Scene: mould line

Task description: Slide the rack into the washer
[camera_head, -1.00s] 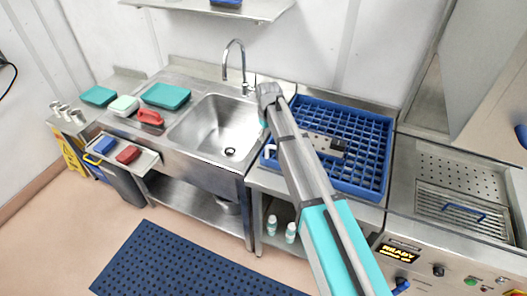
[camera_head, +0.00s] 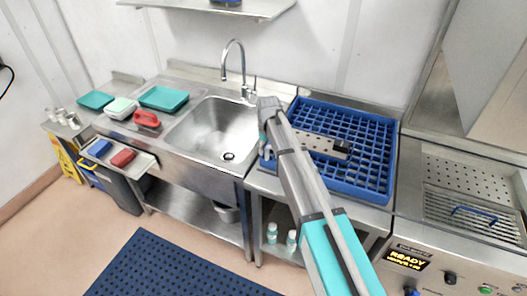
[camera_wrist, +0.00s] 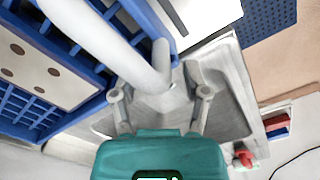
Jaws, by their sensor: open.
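The blue grid rack (camera_head: 376,187) lies flat on the steel counter between sink and washer. A grey plate with dark holes (camera_head: 318,143) lies on it; both also show at the left of the wrist view, the rack (camera_wrist: 95,73) and plate (camera_wrist: 45,75). The washer (camera_head: 437,246) stands at the right, its hood (camera_head: 487,70) raised and the perforated deck exposed. My gripper (camera_head: 264,152) is at the rack's left end, by the sink's right edge, partly hidden by my arm.
The sink (camera_head: 217,130) with its tall faucet (camera_head: 241,68) is left of the rack. A blue handle (camera_head: 474,213) lies over the washer's grille. The panel reads READY. Small bottles (camera_head: 281,236) stand on the lower shelf. A dark mat (camera_head: 170,268) covers the floor.

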